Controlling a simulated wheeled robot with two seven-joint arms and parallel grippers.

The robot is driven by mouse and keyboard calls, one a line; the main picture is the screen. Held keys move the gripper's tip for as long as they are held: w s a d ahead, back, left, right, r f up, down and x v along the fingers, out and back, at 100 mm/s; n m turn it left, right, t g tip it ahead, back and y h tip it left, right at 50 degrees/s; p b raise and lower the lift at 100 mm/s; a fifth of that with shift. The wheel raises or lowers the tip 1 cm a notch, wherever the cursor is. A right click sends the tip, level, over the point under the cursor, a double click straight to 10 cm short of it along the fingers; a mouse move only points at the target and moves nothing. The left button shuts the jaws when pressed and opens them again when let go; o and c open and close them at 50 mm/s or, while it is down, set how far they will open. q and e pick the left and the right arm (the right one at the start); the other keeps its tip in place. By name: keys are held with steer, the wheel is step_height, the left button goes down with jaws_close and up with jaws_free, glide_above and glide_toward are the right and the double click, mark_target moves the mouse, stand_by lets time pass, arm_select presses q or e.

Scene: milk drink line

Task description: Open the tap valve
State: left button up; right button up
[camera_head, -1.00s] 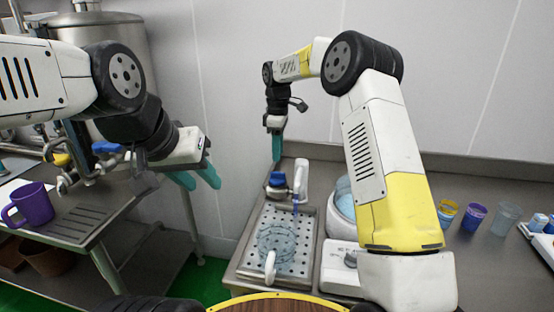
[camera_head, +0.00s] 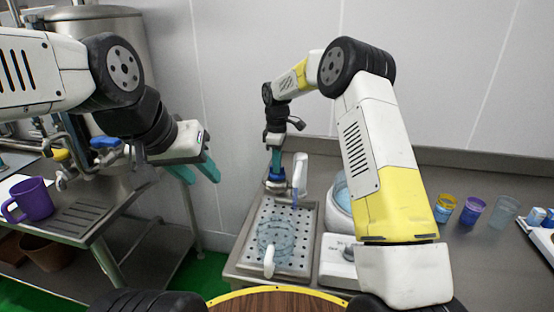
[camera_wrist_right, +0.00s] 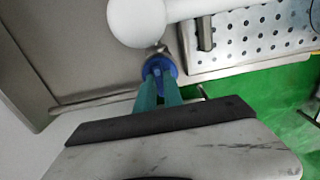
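The tap's blue valve knob (camera_head: 275,184) stands beside the white spout (camera_head: 300,175) at the back of the perforated drain tray. The knob also shows in the right wrist view (camera_wrist_right: 164,66), partly hidden by the fingertips. My right gripper (camera_head: 275,165) points down with its teal fingertips at the knob. In the right wrist view its fingertips (camera_wrist_right: 159,82) are slightly apart with blue between them; whether they clamp the knob is unclear. A thin blue streak shows below the spout. My left gripper (camera_head: 196,172) is open and empty, in the air over the gap between the tables.
A clear jug (camera_head: 276,240) with a white handle stands on the drain tray (camera_head: 248,255). A white device with a bowl (camera_head: 340,250) is to its right. Several cups (camera_head: 472,212) stand further right. A purple mug (camera_head: 32,200) is on the left table.

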jaws_close()
steer(key=shift+m, duration=0.8)
steer(key=o, duration=0.7)
jaws_free()
steer(key=shift+c, duration=0.2)
steer(key=shift+r, duration=0.1)
step_height(320, 180, up, 8)
steer(key=shift+f, duration=0.15)
